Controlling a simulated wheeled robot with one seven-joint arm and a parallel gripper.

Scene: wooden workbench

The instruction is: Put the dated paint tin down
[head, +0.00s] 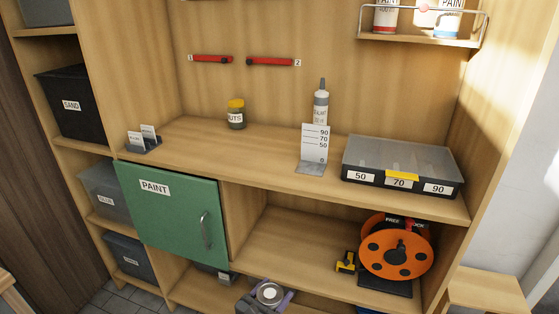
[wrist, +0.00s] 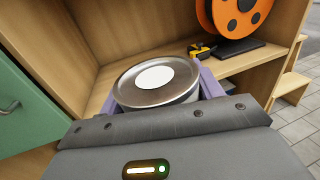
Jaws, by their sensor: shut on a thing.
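A round metal paint tin (head: 269,293) with a plain white disc on its lid is at the bottom centre of the head view. It also shows in the wrist view (wrist: 155,77), upright or nearly so. No date can be read on it. My gripper (wrist: 158,95) has its purple fingers shut on the tin's two sides. The tin is in front of the open middle shelf (head: 290,242), right of the green PAINT door (head: 172,212). I cannot tell whether its base touches anything.
An orange reel (head: 375,262) and a yellow tape measure (head: 345,262) occupy the middle shelf's right; its left is clear. Above stand a NUTS jar (head: 236,120), a sealant tube (head: 320,105), a height gauge (head: 314,145) and a 50/70/90 organiser (head: 400,160). Paint tins (head: 386,20) sit on a railed shelf.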

